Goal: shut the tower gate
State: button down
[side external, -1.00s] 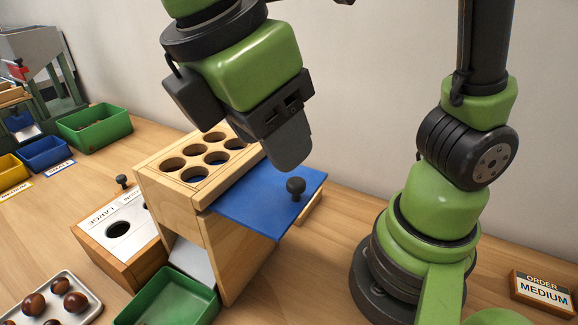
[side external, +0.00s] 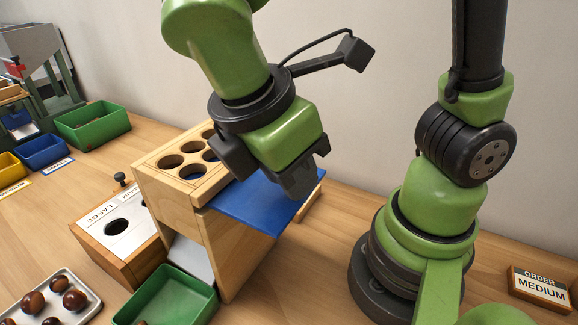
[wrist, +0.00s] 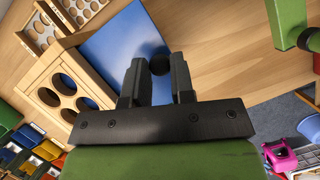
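The tower gate is a blue plate (side external: 250,205) that sticks out to the right from under the top of the wooden tower (side external: 218,245). It also shows in the wrist view (wrist: 118,50). Its black knob (wrist: 160,64) appears between the fingertips of my gripper (wrist: 158,76) in the wrist view. In the side view the fingers of my gripper (side external: 298,184) hide the knob. The fingers are open, one on each side of the knob, with gaps visible. I cannot tell how far down they reach around it.
A green tray (side external: 170,297) stands at the tower's foot. A wooden box with a white top (side external: 130,228) is left of the tower. A plate of chestnuts (side external: 88,312) lies at lower left. An order sign reading MEDIUM (side external: 543,291) is at the right.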

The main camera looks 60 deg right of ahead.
aim_at(265, 179)
jog(key=shift+w, duration=2.4)
jog(key=c, duration=1)
grip_release()
